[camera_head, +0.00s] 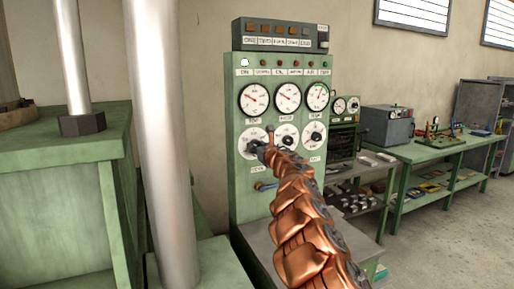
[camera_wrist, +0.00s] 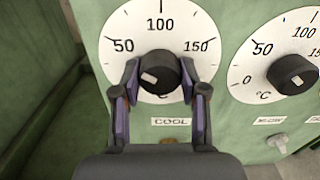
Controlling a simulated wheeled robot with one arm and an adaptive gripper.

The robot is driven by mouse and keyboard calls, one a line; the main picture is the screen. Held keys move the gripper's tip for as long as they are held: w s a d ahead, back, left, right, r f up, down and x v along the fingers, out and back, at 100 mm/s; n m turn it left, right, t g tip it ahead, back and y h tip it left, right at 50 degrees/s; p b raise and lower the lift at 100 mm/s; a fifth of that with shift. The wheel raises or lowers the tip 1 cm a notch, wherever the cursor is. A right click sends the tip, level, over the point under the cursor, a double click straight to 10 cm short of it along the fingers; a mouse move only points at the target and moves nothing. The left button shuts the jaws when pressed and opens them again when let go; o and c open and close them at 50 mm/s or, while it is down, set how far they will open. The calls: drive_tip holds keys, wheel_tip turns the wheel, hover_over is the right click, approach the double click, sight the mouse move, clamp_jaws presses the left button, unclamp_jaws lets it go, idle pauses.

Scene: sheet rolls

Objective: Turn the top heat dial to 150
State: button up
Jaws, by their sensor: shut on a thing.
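The leftmost temperature dial (camera_head: 248,133) sits in a row of white dials on the green control panel, under a gauge. In the wrist view its white face (camera_wrist: 160,22) reads 50, 100 and 150, and its black knob (camera_wrist: 158,72) has a white mark left and slightly below its centre. My gripper (camera_wrist: 159,68) is shut on this knob, with one finger on each side. In the head view my gripper (camera_head: 258,147) is at this dial, and my arm partly hides the dial and its knob.
A second dial (camera_wrist: 291,72) is close on the right, with a small light knob (camera_wrist: 277,141) below it. A label reading COOL (camera_wrist: 171,121) is under the held dial. A green workbench (camera_head: 440,151) stands at right. A grey pole (camera_head: 160,130) stands left of the panel.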

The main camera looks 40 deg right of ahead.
drive_tip(key=shift+c, duration=0.6)
drive_tip(key=shift+m, duration=0.3)
drive_tip(key=m, duration=0.4)
drive_tip(key=shift+a+m, duration=0.1)
drive_tip(key=shift+m, duration=0.2)
drive_tip(key=m+p, duration=0.1)
drive_tip(key=m, duration=0.5)
drive_tip(key=shift+r+p, duration=0.1)
drive_tip(key=shift+p, duration=0.2)
drive_tip(key=m+p, duration=0.3)
drive_tip(key=m, duration=0.3)
drive_tip(key=shift+r+m, duration=0.15)
drive_tip(key=shift+m, duration=0.25)
drive_tip(key=m+p, duration=0.3)
drive_tip(key=m, duration=0.1)
drive_tip(key=shift+m, duration=0.3)
drive_tip(key=shift+m+p, duration=0.6)
drive_tip(key=shift+m, duration=0.1)
